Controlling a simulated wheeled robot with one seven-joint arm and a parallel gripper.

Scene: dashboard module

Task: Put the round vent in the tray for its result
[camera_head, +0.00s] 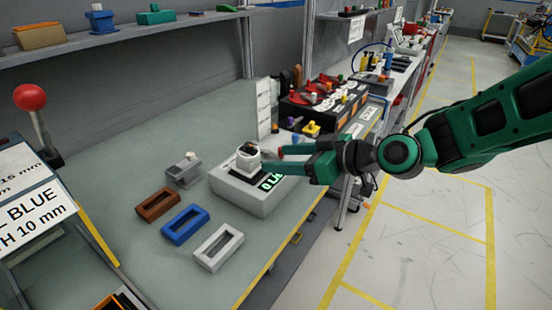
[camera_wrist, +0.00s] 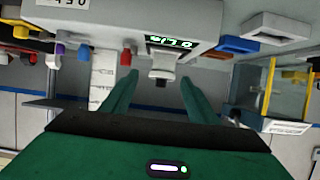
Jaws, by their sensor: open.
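The round vent (camera_head: 248,158) is a pale round piece with a dark top. It sits on a dark pad on top of a grey tester box (camera_head: 245,197) with a green lit display. My gripper (camera_head: 276,160) is open and empty, just right of the vent and about level with it. In the wrist view the vent (camera_wrist: 160,72) shows between and beyond the spread green fingers. Three small trays lie on the table left of the tester: brown (camera_head: 142,212), blue (camera_head: 172,233) and light grey (camera_head: 204,258).
A white upright panel (camera_head: 263,108) and a black rack (camera_head: 318,108) of coloured parts stand behind the gripper. A red-ball lever (camera_head: 30,98) and sign boards are at left. The table's left middle is clear.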

